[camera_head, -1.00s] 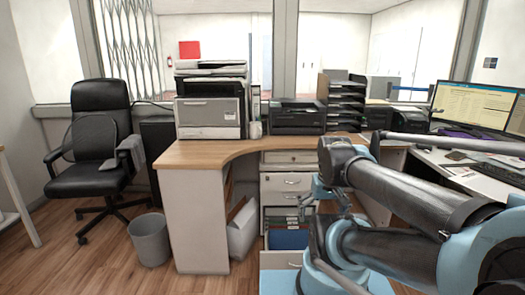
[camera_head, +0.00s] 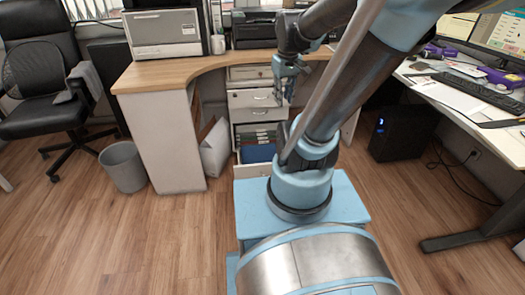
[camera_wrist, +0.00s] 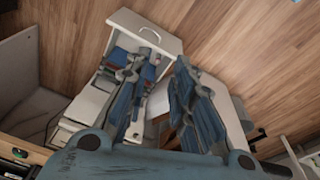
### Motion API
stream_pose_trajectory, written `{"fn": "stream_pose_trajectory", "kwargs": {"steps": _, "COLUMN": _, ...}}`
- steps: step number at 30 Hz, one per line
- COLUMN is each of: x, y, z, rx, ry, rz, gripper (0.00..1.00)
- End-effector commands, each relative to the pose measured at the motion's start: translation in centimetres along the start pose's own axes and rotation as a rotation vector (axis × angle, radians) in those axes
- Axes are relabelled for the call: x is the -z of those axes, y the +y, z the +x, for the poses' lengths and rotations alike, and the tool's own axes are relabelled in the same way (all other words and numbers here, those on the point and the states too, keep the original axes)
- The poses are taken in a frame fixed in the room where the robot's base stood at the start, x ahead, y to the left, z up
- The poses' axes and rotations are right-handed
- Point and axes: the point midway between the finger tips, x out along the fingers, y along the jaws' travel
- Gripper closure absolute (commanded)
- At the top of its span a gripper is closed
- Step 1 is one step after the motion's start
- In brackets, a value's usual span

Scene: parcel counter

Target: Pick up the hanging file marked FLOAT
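An open file drawer (camera_head: 255,152) low in the desk pedestal holds several hanging files (camera_head: 257,142), blue and grey. No label can be read, so I cannot tell which file is marked FLOAT. My gripper (camera_head: 285,92) points down above and to the right of the drawer, apart from the files. In the wrist view my gripper (camera_wrist: 165,58) has its two fingers spread with nothing between them. The open drawer (camera_wrist: 168,46) shows beyond the fingers, its handle at the top; the left finger hides part of the files inside.
A waste bin (camera_head: 123,166) stands on the floor at left. White folders (camera_head: 215,147) lean left of the drawer. A black computer tower (camera_head: 396,134) stands at right.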

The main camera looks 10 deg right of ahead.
Motion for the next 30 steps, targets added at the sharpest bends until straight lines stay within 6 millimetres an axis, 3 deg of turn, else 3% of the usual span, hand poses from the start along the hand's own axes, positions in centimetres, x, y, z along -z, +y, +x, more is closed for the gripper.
{"fn": "stream_pose_trajectory", "kwargs": {"steps": 14, "x": 10.7, "y": 3.2, "z": 0.6, "rx": 0.013, "ry": -0.028, "rz": -0.243, "gripper": 0.77}}
{"fn": "stream_pose_trajectory", "kwargs": {"steps": 23, "x": 17.3, "y": 5.2, "z": 3.2, "rx": 0.024, "ry": -0.044, "rz": -0.396, "gripper": 0.77}}
{"fn": "stream_pose_trajectory", "kwargs": {"steps": 30, "x": 22.3, "y": 6.7, "z": 6.4, "rx": 0.036, "ry": -0.056, "rz": -0.519, "gripper": 0.77}}
